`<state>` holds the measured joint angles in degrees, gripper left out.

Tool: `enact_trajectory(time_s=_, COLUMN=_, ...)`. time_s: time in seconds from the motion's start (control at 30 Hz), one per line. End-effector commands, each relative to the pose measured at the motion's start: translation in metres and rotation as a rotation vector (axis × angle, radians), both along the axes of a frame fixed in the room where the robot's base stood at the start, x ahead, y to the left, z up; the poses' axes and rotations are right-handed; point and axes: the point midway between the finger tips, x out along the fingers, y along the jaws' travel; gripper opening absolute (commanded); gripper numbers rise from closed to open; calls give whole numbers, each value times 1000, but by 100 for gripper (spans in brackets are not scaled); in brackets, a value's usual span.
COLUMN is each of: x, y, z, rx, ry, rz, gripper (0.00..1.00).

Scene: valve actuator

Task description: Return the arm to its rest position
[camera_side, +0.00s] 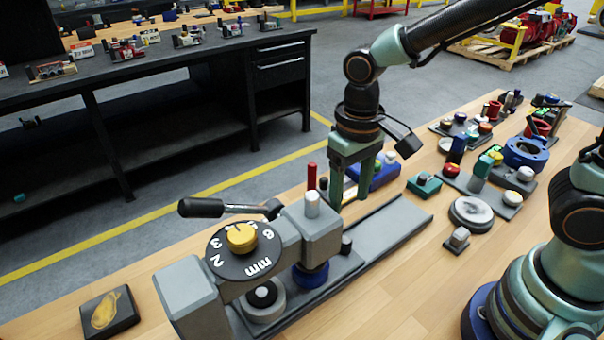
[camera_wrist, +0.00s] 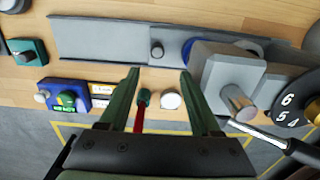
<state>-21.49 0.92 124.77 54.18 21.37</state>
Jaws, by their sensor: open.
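My gripper (camera_side: 351,192) is open and points down above the wooden bench, beside the grey fixture with the dial. Its two green fingers are apart with nothing held between them; they also show in the wrist view (camera_wrist: 160,84). The grey fixture (camera_side: 311,235) has a black dial (camera_side: 240,262) with white numbers, a yellow knob (camera_side: 241,237) and a black-handled lever (camera_side: 202,208) to the left. A red rod (camera_wrist: 138,120) and a white round cap (camera_wrist: 171,101) appear between the fingers in the wrist view, seemingly below them.
A blue box with buttons (camera_side: 383,174) stands just behind my gripper. Several small devices and a round grey disc (camera_side: 471,213) lie to the right. A black tile (camera_side: 109,312) lies front left. A dark workbench (camera_side: 150,90) stands behind, across the floor.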

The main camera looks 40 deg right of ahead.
Motion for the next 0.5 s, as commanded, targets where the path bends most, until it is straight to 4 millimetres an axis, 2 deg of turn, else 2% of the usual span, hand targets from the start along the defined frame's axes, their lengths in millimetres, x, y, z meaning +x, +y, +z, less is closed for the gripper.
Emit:
enact_trajectory(time_s=0.37, x=0, y=-1, z=2, rx=1, ry=-4, rz=-1, gripper=64)
enact_trajectory(time_s=0.5, x=2, y=-12, z=14, rx=16, ry=-45, rz=-5, gripper=64)
